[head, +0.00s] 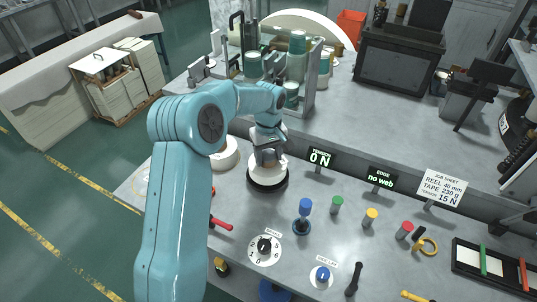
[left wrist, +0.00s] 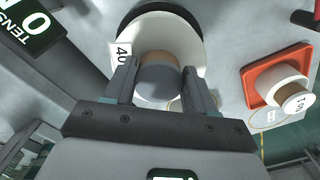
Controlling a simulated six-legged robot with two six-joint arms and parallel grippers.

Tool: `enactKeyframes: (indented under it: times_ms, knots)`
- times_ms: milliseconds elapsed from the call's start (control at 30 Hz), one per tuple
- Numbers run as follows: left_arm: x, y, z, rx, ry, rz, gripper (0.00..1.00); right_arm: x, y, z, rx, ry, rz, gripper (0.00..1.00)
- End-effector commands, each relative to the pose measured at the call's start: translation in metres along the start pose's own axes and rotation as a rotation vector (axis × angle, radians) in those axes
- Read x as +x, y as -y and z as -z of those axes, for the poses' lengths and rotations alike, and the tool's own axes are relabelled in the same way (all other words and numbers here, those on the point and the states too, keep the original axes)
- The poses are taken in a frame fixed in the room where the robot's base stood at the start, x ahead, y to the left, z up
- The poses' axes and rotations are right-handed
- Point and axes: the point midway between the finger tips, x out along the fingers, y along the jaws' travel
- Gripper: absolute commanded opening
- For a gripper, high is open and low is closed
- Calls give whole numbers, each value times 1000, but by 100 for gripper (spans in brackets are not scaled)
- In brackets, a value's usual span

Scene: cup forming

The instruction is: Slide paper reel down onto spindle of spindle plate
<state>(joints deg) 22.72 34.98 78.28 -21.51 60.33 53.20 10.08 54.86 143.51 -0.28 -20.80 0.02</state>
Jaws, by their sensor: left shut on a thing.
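The white paper reel (head: 266,175) is below my left gripper (head: 268,152), over the round black spindle plate (head: 268,189). In the left wrist view the reel (left wrist: 165,35) carries a tag reading 40, and the black plate (left wrist: 197,22) shows beyond its edge. My left gripper (left wrist: 162,85) is shut on the reel's core, a brown tube with a grey cylinder between the fingers. The spindle is hidden, and I cannot tell whether the reel touches the plate. My right gripper is not in view.
A blue-topped post (head: 304,210), coloured knobs and a dial (head: 264,249) are in front. A tension display (head: 320,158) reads 0 N.

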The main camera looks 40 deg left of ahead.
Motion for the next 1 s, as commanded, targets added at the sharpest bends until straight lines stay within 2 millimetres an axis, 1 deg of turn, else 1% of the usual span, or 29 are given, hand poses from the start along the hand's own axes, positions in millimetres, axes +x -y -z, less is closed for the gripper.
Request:
enactKeyframes:
  times_ms: [867,1000]
  knots:
    - [16,0,0,0,-1,-1,0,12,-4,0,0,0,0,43]
    - [15,0,0,0,-1,-1,0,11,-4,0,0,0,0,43]
